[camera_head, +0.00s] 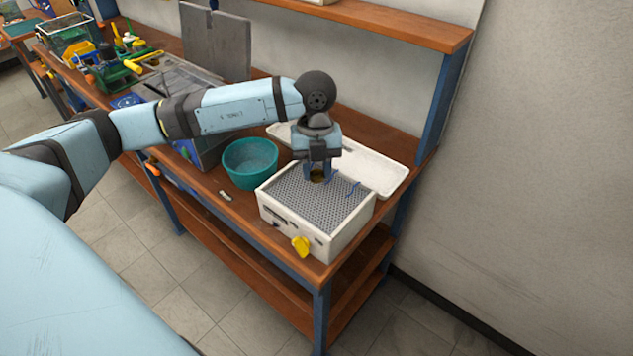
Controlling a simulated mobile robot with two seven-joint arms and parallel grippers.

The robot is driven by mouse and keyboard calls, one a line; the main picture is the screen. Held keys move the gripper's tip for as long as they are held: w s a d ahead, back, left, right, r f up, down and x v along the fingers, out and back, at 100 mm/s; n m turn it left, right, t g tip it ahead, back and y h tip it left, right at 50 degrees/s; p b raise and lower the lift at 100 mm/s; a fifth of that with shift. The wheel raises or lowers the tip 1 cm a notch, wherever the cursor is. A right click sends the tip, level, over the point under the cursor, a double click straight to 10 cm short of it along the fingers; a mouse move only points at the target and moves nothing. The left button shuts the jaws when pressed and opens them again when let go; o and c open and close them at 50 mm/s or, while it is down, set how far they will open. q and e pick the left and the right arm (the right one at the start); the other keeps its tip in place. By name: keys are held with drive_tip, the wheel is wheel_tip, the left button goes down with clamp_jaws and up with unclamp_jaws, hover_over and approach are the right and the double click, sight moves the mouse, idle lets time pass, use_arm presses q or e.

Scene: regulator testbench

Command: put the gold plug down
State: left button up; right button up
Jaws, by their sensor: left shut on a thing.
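My left gripper (317,176) points down over the grey perforated top of a white box-shaped unit (342,237). It is shut on the gold plug (318,175), a small dark gold piece that shows between the fingers. The plug is close to the perforated top; I cannot tell if it touches it. My right gripper is not in view.
A teal bowl (250,165) stands left of the unit. A white tray (384,176) lies behind it. A yellow knob (300,246) sticks out at the unit's front. A blue shelf post (441,105) stands at the right. Tools and bins crowd the bench's far left.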

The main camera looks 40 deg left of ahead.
sight(316, 193)
use_arm(q)
wheel_tip(316, 193, down, 4)
drive_tip(key=shift+f, duration=0.35)
drive_tip(key=shift+f, duration=0.15)
drive_tip(key=o, duration=0.9)
